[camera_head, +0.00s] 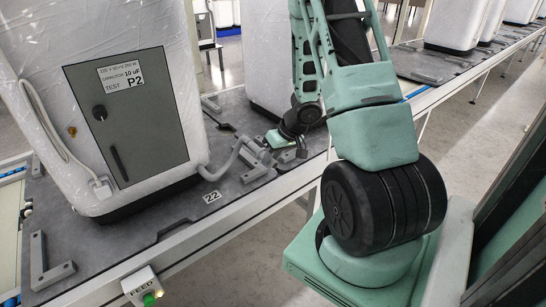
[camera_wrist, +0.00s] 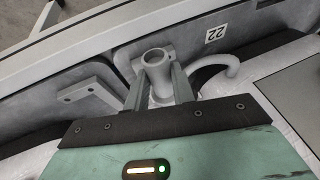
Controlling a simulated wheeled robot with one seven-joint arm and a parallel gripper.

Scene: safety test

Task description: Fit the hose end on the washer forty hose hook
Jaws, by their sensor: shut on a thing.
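A grey hose (camera_head: 228,160) comes out low on the right side of the nearest white washer (camera_head: 180,95) and curves toward my gripper (camera_head: 272,146). In the wrist view, the hose end (camera_wrist: 157,63) is a grey round tube with an open mouth. It stands between the two fingers of my gripper (camera_wrist: 160,90), which are shut on it. The curved grey hose (camera_wrist: 220,62) also shows just right of it. I cannot pick out the hose hook for certain, and no number forty is readable. A plate (camera_head: 212,197) on the pallet reads 22.
The washer stands on a dark pallet (camera_head: 110,252) on the conveyor line. A grey bracket (camera_head: 50,265) is at the pallet's left corner. A feed box (camera_head: 146,287) with a green button is on the front rail. More white washers (camera_head: 455,22) stand farther along.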

